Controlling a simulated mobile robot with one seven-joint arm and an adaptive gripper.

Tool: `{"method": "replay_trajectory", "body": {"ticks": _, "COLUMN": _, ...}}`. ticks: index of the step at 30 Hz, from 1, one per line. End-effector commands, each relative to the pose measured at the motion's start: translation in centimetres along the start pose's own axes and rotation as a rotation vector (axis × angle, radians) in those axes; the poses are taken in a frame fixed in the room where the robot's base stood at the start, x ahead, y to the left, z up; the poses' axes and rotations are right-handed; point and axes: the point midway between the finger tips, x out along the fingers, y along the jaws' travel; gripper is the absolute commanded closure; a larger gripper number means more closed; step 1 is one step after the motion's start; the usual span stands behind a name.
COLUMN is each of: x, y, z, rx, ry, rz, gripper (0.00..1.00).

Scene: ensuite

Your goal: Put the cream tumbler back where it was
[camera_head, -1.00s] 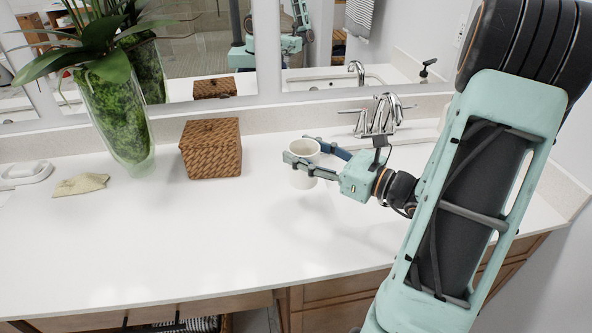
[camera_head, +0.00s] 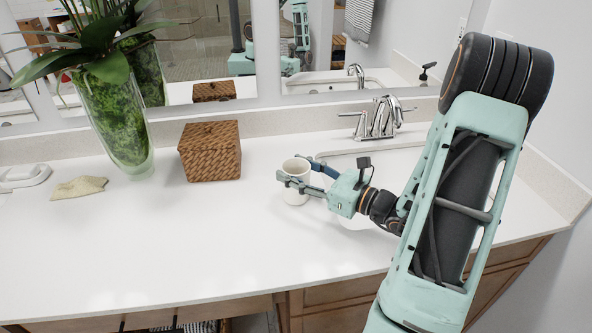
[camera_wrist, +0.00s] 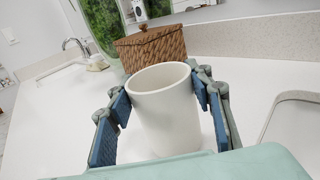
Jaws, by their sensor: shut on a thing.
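The cream tumbler (camera_head: 295,182) is upright between the fingers of my gripper (camera_head: 303,178), over the white counter to the left of the sink. In the wrist view the tumbler (camera_wrist: 165,108) fills the space between the blue finger pads of my gripper (camera_wrist: 160,110), with its open rim facing up. My gripper is shut on it from the right side. I cannot tell whether the tumbler's base touches the counter.
A brown wicker box (camera_head: 210,152) stands behind and left of the tumbler. A glass vase with a plant (camera_head: 118,120) and a folded beige cloth (camera_head: 78,188) are further left. The chrome faucet (camera_head: 382,118) stands behind the sink. The counter's front left (camera_head: 140,250) is clear.

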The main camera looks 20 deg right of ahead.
Motion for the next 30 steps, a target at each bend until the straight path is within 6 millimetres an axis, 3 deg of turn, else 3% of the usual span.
{"method": "replay_trajectory", "body": {"ticks": 2, "x": 0.0, "y": 0.0, "z": -0.4, "rx": 0.000, "ry": -0.001, "rz": 0.000, "gripper": 1.00}}
{"method": "replay_trajectory", "body": {"ticks": 3, "x": 0.0, "y": 0.0, "z": -0.3, "rx": 0.000, "ry": 0.000, "rz": 0.000, "gripper": 0.50}}
{"method": "replay_trajectory", "body": {"ticks": 7, "x": 0.0, "y": 0.0, "z": -0.2, "rx": 0.000, "ry": 0.000, "rz": 0.000, "gripper": 0.35}}
{"method": "replay_trajectory", "body": {"ticks": 18, "x": 0.0, "y": 0.0, "z": 0.3, "rx": 0.000, "ry": 0.000, "rz": 0.000, "gripper": 0.35}}
{"method": "replay_trajectory", "body": {"ticks": 23, "x": -2.7, "y": -0.1, "z": 0.0, "rx": 0.001, "ry": 0.001, "rz": -0.006, "gripper": 0.35}}
{"method": "replay_trajectory", "body": {"ticks": 30, "x": -8.0, "y": -0.1, "z": 0.0, "rx": 0.000, "ry": 0.001, "rz": -0.006, "gripper": 0.35}}
